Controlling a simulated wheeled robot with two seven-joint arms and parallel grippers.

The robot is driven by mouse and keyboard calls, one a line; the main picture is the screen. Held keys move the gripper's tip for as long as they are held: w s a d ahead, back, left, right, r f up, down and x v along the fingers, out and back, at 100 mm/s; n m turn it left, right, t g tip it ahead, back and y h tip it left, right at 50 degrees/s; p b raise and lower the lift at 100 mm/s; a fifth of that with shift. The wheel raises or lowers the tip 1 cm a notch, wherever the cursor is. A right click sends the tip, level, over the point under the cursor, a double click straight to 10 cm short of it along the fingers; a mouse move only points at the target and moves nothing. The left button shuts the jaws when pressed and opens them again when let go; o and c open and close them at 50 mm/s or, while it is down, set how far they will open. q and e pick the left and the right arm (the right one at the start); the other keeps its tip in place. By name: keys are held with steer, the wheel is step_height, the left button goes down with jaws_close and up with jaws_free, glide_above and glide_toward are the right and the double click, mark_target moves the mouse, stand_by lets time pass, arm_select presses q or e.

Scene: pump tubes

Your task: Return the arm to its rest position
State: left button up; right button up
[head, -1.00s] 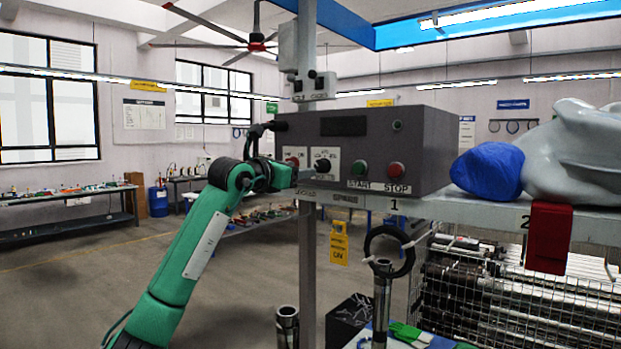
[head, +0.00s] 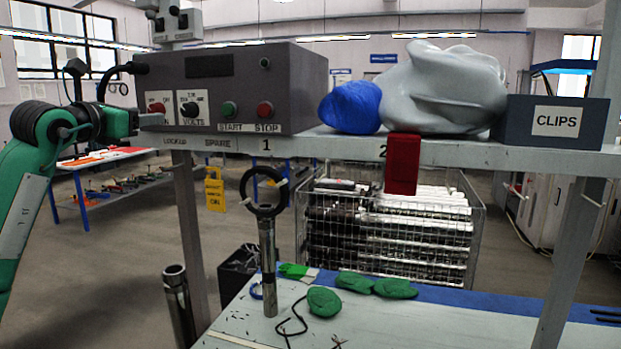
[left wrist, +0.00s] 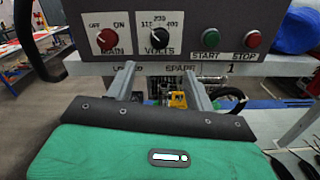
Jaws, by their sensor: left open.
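My left arm comes in from the left in the head view, green with a black wrist. My left gripper (head: 152,119) is at the lower left front corner of the grey control box (head: 245,90), close to the red MAIN knob (head: 156,108). In the left wrist view, my left gripper (left wrist: 160,82) has two grey fingers standing apart with nothing between them. Above them are the red MAIN knob (left wrist: 106,39) and the black VOLTS knob (left wrist: 159,38). Whether the fingers touch the box or shelf I cannot tell. My right gripper is out of view.
The box stands on a grey shelf (head: 350,148) with a blue bundle (head: 350,107), a grey bag (head: 440,90) and a CLIPS bin (head: 553,122). Below are a table with green pouches (head: 355,282), an upright metal tube (head: 267,270) and a wire basket (head: 470,230).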

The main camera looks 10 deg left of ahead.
arm_select(q)
steer(key=d+f+h, duration=0.7)
steer(key=d, duration=0.4)
steer(key=d+f+h, duration=0.6)
steer(key=d+f, duration=0.1)
steer(key=d, duration=0.3)
steer(key=s+a+f+n+g+y, duration=0.1)
steer(key=s+f+n+y, duration=0.3)
steer(key=f+n+y, duration=0.5)
steer(key=s+a+f+n+y, duration=0.1)
steer(key=s+f+n+y, duration=0.3)
steer(key=f+n, duration=0.9)
steer(key=s+a+f+n+g+y, duration=0.15)
steer(key=s+f+n+y, duration=0.25)
steer(key=f+n+y, duration=0.55)
steer(key=s+d+f+n+g+h, duration=0.2)
steer(key=s+d+f+g+h, duration=0.15)
steer(key=s+f, duration=0.45)
steer(key=s+d+f+n+g+h, duration=0.25)
steer(key=s+f+g, duration=0.3)
steer(key=s, duration=0.45)
steer(key=s+d+f+n+g+h, duration=0.1)
steer(key=s+d+f+g+h, duration=0.2)
steer(key=s+f, duration=0.55)
step_height(320, 180, down, 31)
steer(key=g, duration=0.1)
steer(key=s+a+f+g+y, duration=0.1)
steer(key=s+a+f, duration=0.2)
steer(key=s+f, duration=1.6)
steer(key=shift+s, duration=0.2)
